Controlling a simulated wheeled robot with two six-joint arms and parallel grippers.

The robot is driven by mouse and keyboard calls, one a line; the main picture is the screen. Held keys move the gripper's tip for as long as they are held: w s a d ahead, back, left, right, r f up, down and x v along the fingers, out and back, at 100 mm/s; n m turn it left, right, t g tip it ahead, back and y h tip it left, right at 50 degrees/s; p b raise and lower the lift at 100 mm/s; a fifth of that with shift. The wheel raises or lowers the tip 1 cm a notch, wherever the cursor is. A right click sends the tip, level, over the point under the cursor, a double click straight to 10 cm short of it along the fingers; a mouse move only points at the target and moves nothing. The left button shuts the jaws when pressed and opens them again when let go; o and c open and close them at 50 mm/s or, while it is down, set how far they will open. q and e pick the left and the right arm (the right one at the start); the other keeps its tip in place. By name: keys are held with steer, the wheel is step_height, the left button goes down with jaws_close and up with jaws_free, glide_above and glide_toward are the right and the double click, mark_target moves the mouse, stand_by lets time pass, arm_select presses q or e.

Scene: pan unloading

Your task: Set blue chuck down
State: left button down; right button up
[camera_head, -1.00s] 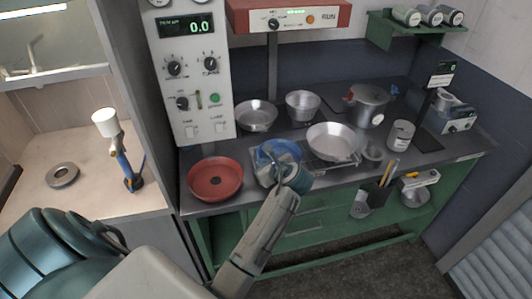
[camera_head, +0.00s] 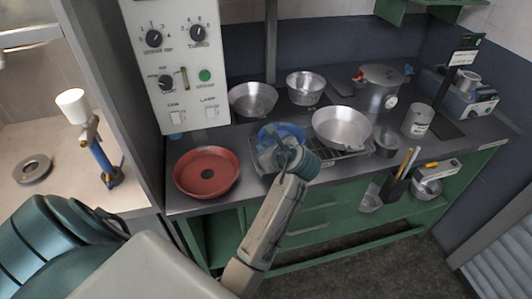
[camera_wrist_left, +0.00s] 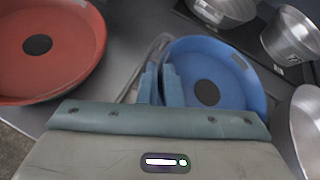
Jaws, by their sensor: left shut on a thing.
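The blue chuck (camera_head: 284,131) is a round, shallow blue dish with a dark round centre. In the head view it is partly hidden behind my left gripper (camera_head: 281,151), at the left part of a wire rack (camera_head: 345,154). In the left wrist view the blue chuck (camera_wrist_left: 228,68) lies just beyond my fingers, and my left gripper (camera_wrist_left: 158,84) is shut on its near left rim. I cannot tell whether its underside touches the rack. My right gripper is not in view.
A red pan (camera_head: 207,173) sits to the left on the counter. A silver pan (camera_head: 341,127) sits right of the blue chuck, with two metal pans (camera_head: 253,98) (camera_head: 305,87) behind. A pot (camera_head: 381,88) and a can (camera_head: 418,121) stand farther right.

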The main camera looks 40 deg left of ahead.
arm_select(q)
steer(key=shift+f, duration=0.15)
steer(key=shift+s+d, duration=0.1)
steer(key=shift+s+r, duration=0.1)
steer(key=shift+r, duration=0.15)
steer(key=shift+d+f+p, duration=0.1)
steer(key=shift+p, duration=0.2)
steer(key=c, duration=1.6)
jaws_free()
steer(key=shift+f, duration=0.1)
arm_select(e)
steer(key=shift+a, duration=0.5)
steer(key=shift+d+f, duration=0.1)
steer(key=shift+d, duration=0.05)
